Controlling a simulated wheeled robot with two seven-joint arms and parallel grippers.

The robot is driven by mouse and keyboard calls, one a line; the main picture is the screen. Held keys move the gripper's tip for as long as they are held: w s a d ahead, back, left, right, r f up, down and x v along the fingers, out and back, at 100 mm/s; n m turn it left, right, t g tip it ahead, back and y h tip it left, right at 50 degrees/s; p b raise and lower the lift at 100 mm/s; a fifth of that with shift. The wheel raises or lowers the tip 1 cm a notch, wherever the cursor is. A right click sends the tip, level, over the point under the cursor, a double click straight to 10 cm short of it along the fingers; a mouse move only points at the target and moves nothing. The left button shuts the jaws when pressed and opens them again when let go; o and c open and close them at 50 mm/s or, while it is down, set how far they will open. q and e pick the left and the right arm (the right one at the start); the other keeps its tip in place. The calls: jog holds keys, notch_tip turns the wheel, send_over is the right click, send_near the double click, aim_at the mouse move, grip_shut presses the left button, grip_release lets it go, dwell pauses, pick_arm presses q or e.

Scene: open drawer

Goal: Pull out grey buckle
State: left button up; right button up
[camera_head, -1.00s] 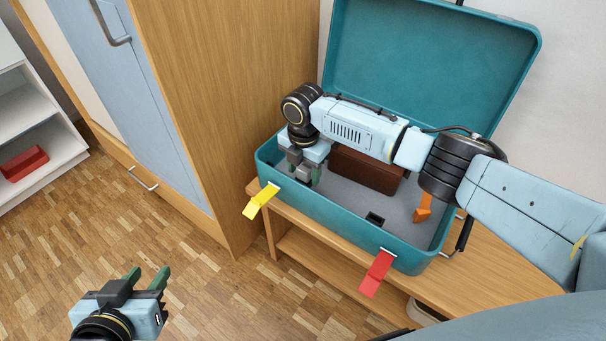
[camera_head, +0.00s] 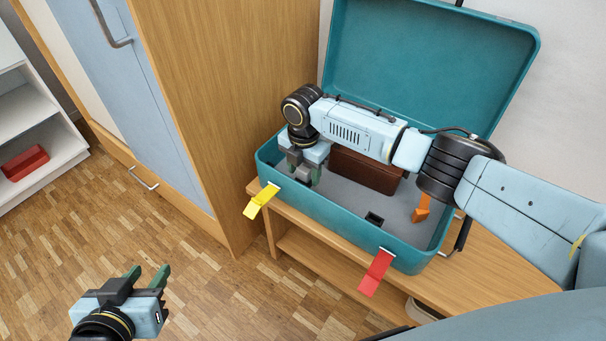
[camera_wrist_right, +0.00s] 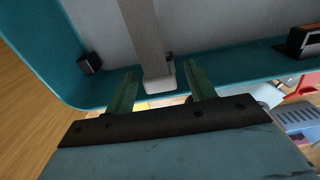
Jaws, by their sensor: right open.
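The teal suitcase (camera_head: 340,222) stands open on a wooden bench, lid up. My right gripper (camera_head: 305,180) points down inside its left front part, close to the front wall. In the right wrist view its two green fingers (camera_wrist_right: 162,82) are apart. A grey bar with a pale end block (camera_wrist_right: 159,79), which looks like the grey buckle, lies between them, with a gap on each side. In the head view I cannot make this buckle out behind the gripper. My left gripper (camera_head: 150,276) is open and empty above the floor, far from the suitcase.
A yellow buckle (camera_head: 260,201) and a red buckle (camera_head: 376,272) hang on the front wall. Inside are a brown box (camera_head: 368,171), an orange piece (camera_head: 421,209) and a black block (camera_head: 374,219). A wooden cabinet (camera_head: 230,110) stands close on the left.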

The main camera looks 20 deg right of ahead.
aim_at(304, 169)
jog(key=shift+c, duration=0.2)
dwell(0.3)
grip_shut()
jog(key=shift+p, duration=0.3)
jog(key=shift+r, duration=0.15)
jog(key=shift+r+p, duration=2.85)
jog(key=shift+p, duration=0.4)
